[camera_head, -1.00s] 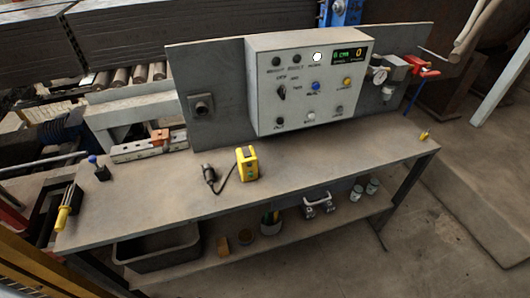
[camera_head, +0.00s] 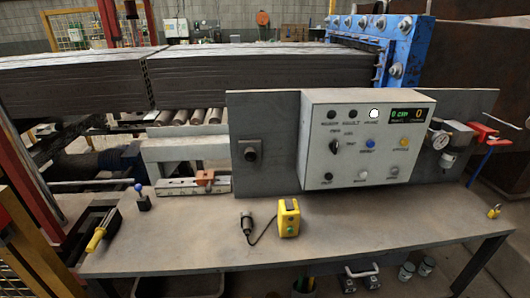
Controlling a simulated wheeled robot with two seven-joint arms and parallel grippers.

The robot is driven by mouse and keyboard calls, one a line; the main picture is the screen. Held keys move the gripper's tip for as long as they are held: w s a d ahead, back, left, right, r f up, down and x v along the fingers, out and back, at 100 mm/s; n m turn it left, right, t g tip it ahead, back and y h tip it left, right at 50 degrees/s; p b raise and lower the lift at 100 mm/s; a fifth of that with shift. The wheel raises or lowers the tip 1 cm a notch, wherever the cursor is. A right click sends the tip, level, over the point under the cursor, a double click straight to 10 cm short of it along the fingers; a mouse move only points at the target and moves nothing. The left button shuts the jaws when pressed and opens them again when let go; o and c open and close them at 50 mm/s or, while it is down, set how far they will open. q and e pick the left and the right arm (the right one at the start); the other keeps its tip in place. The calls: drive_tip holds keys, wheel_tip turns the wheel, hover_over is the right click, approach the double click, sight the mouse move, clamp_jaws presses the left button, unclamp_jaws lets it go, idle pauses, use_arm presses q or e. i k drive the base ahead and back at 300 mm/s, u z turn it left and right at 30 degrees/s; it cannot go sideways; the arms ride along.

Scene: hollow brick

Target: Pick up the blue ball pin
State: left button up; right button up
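The blue ball pin (camera_head: 141,196) stands upright near the left end of the workbench (camera_head: 190,250). It has a small blue ball on top of a dark block-like base. It stands apart from other things on the bench top. Neither of my grippers shows in the head view.
A yellow-handled tool (camera_head: 98,234) lies left of the pin. A metal rail with an orange part (camera_head: 204,178) sits behind it to the right. A yellow device (camera_head: 288,217) with a corded black plug (camera_head: 246,223) stands mid-bench. A control box (camera_head: 365,143) rises behind. The front left bench top is clear.

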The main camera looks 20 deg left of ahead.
sight(138, 188)
drive_tip(key=u, duration=1.75)
